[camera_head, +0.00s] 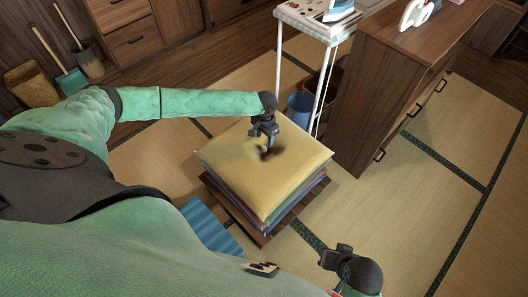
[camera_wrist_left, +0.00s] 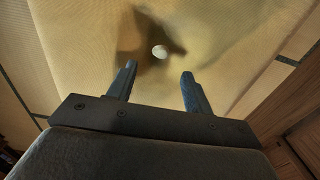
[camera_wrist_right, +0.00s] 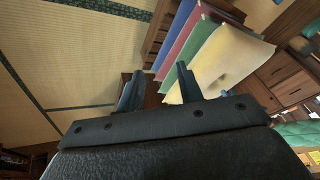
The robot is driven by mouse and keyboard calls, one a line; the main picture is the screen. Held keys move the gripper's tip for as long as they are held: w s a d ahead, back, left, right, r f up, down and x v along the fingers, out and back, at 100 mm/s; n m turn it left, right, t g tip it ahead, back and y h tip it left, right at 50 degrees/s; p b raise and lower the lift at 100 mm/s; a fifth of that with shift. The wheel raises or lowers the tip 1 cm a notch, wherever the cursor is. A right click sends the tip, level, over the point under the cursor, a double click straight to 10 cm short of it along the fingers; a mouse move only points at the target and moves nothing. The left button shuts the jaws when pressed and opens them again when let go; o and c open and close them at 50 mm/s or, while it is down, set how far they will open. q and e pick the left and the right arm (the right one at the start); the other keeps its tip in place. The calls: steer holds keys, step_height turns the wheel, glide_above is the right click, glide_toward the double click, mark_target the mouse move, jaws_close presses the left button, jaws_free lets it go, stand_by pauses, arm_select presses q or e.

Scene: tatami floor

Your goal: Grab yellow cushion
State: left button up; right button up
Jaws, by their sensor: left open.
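The yellow cushion (camera_head: 290,160) lies on top of a stack of cushions in the middle of the head view. My left gripper (camera_head: 268,148) is over the middle of it, pointing down, with its shadow just beside it. In the left wrist view the open fingers (camera_wrist_left: 158,85) are apart with nothing between them, and the yellow cushion (camera_wrist_left: 85,50) with a pale button fills the space ahead. My right gripper (camera_head: 340,262) is at the lower right, away from the stack. Its fingers (camera_wrist_right: 165,88) are apart and empty, with the yellow cushion (camera_wrist_right: 228,62) beyond them.
Green, red and blue cushions (camera_head: 282,205) lie beneath on a low wooden stand (camera_head: 262,238). A wooden cabinet (camera_head: 370,85) and a white-framed ironing table (camera_head: 315,60) stand to the right, with a blue bin (camera_head: 299,108) below. Tatami on the right is clear.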

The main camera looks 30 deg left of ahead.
mark_target(264, 147)
arm_select(q)
steer(key=shift+f, duration=0.8)
step_height(264, 147, down, 4)
steer(key=shift+s+a+f+p, duration=0.1)
steer(key=shift+s+p, duration=0.05)
steer(key=shift+p, duration=0.2)
steer(key=shift+f, duration=0.4)
arm_select(e)
steer(key=shift+w+d+r, duration=0.1)
steer(key=shift+d+r, duration=0.65)
arm_select(q)
steer(key=c, duration=1)
jaws_close()
steer(key=shift+r, duration=0.2)
arm_select(e)
steer(key=shift+s+a+f, duration=0.15)
steer(key=shift+s+f, duration=0.05)
steer(key=shift+s, duration=0.25)
